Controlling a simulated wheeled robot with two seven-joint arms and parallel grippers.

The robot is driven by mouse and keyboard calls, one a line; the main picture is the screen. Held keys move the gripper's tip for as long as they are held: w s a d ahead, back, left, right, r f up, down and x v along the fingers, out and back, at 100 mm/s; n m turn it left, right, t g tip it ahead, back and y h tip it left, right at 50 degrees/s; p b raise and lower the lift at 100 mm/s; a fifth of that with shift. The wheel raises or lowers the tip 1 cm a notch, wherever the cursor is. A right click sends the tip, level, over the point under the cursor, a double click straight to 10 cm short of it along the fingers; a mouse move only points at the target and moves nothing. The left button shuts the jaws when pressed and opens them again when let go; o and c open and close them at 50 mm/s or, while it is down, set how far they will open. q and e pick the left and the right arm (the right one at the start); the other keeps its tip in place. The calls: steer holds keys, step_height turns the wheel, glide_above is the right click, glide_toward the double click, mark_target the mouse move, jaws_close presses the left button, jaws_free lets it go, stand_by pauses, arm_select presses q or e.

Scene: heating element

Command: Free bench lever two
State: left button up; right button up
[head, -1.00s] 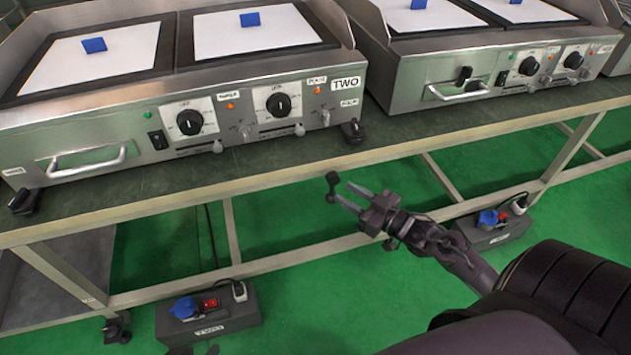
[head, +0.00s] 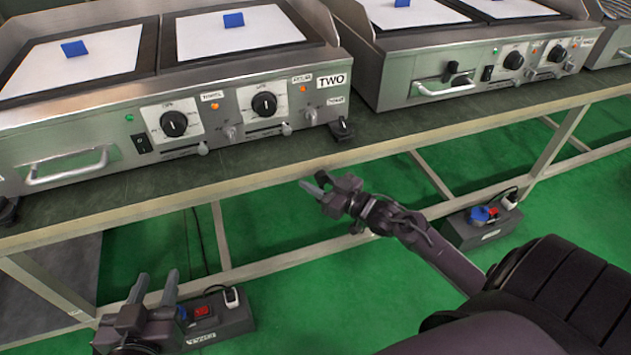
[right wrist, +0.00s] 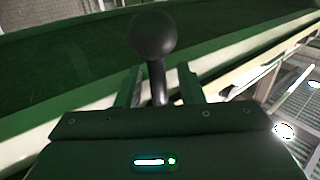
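A black lever with a ball knob (head: 322,177) shows just below the front edge of the bench, under the griddle marked TWO (head: 290,105). My right gripper (head: 316,186) is at this lever. In the right wrist view the ball knob (right wrist: 153,38) stands up beyond the fingers, and its thin stem runs down between them. The right fingers (right wrist: 160,88) are apart, with a gap on each side of the stem. My left gripper (head: 156,280) is low at the left, fingers apart and empty, in front of a black power box.
The black power box (head: 222,320) on the green floor has a red switch and white plug. A second power box (head: 478,228) stands at the right. The bench top (head: 240,165) overhangs metal legs and a crossbar (head: 270,252). Another griddle (head: 400,90) is to the right.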

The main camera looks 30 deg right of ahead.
jaws_close()
stand_by(0.5)
